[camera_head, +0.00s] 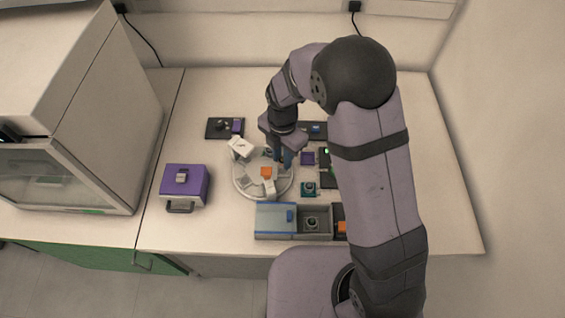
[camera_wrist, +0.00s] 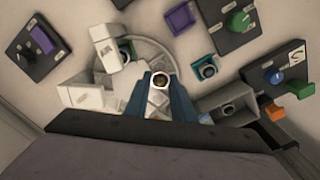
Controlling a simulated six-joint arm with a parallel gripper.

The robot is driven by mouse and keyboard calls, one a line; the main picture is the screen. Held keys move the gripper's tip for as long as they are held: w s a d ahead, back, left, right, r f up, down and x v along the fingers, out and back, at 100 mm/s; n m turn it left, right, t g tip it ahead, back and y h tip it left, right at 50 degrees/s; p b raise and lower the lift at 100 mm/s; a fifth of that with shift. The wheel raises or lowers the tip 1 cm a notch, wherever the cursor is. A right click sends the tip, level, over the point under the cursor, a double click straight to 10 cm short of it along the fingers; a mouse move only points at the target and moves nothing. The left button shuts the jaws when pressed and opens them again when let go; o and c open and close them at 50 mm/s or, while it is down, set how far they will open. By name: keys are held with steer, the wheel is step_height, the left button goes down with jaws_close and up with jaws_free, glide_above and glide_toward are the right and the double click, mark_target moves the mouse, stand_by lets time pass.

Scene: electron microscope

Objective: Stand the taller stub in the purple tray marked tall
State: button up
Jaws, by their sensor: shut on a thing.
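My gripper (camera_head: 285,160) is over the right side of the round pale plate. In the wrist view its blue fingers (camera_wrist: 159,88) are shut on a small stub (camera_wrist: 158,80) with a pale rim and a darker round top. I cannot tell its height from above, or whether its foot touches the plate. The purple tray (camera_head: 307,158) lies to the right of my gripper and looks empty; it also shows in the wrist view (camera_wrist: 180,18). No label on it is readable. A teal tray (camera_head: 310,189), nearer the front, holds a dark round piece (camera_wrist: 208,71).
The round plate (camera_head: 241,187) carries pale blocks and an orange piece (camera_head: 267,172). A grey box (camera_head: 318,236) with a blue-grey lid stands in front. Dark panels with coloured knobs (camera_wrist: 241,22) lie right of the purple tray. A purple case (camera_head: 184,186) stands left.

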step_height(320, 180, up, 6)
steer(key=shift+r+b, duration=0.1)
steer(key=shift+b, duration=0.4)
steer(key=shift+w+d+r, duration=0.1)
steer(key=shift+d+r, duration=0.15)
steer(key=d+f+m+p, duration=0.2)
steer(key=d+f+p, duration=0.1)
steer(key=d+p, duration=0.3)
steer(key=w, duration=0.1)
steer(key=w+d+f+n, duration=0.1)
steer(key=w, duration=0.1)
steer(key=w+n+b, duration=0.1)
steer(key=w, duration=0.1)
steer(key=shift+w+d+f, duration=0.15)
steer(key=shift+w+f, duration=0.05)
steer(key=shift+f, duration=0.15)
steer(key=shift+f, duration=0.15)
steer(key=shift+f+b, duration=2.15)
steer(key=shift+f, duration=0.2)
steer(key=shift+f+b, duration=0.35)
steer(key=shift+f, duration=0.3)
